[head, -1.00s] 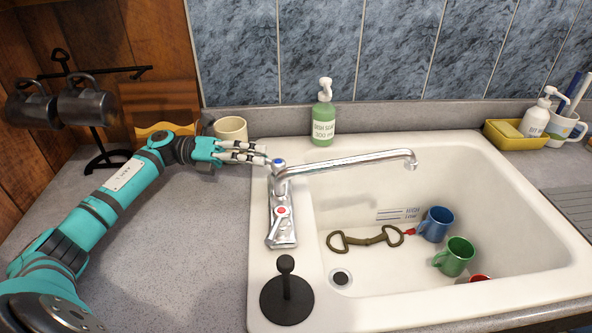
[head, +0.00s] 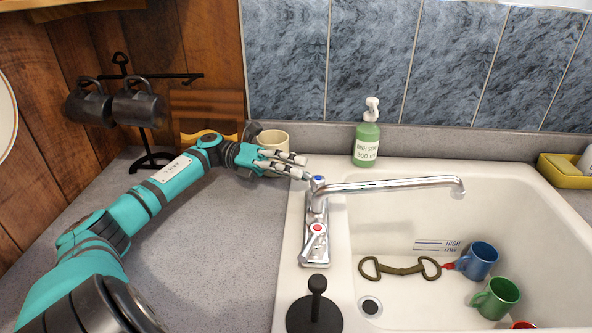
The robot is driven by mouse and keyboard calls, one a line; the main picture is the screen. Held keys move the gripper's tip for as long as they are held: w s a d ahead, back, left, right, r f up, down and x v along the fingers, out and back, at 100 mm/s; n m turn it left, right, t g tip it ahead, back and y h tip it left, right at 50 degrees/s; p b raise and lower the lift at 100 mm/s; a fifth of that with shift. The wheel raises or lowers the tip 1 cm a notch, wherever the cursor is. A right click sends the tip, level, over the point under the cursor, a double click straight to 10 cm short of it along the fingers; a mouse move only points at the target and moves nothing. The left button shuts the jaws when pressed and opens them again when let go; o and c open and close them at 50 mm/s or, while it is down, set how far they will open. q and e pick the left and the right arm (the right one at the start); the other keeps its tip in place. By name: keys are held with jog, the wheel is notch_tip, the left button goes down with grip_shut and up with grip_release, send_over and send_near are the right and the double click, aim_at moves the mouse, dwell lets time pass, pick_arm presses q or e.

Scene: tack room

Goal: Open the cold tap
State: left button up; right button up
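The chrome tap (head: 316,210) stands on the sink's left rim with its spout reaching right over the basin. Its blue-marked cold handle (head: 318,181) is at the far end of the body. The red-marked hot handle (head: 316,230) is at the near end, its lever slanting down-left. My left gripper (head: 306,168) comes in from the left with its fingers a little apart and nothing seen between them. The lower fingertip is right beside the cold handle; I cannot tell whether it touches. The cold handle's lever is not clearly visible. My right gripper is out of view.
A green soap bottle (head: 366,136) stands behind the tap, and a cream mug (head: 273,139) behind my gripper. A black stopper-like piece (head: 315,312) sits on the near rim. The basin (head: 400,222) holds mugs and a brass bit. The left counter (head: 215,245) is clear.

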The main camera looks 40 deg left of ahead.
pick_arm(q)
jog(key=shift+a, duration=0.15)
jog(key=v, duration=1.1)
jog(key=shift+s+a, duration=0.1)
jog(key=shift+a, duration=0.25)
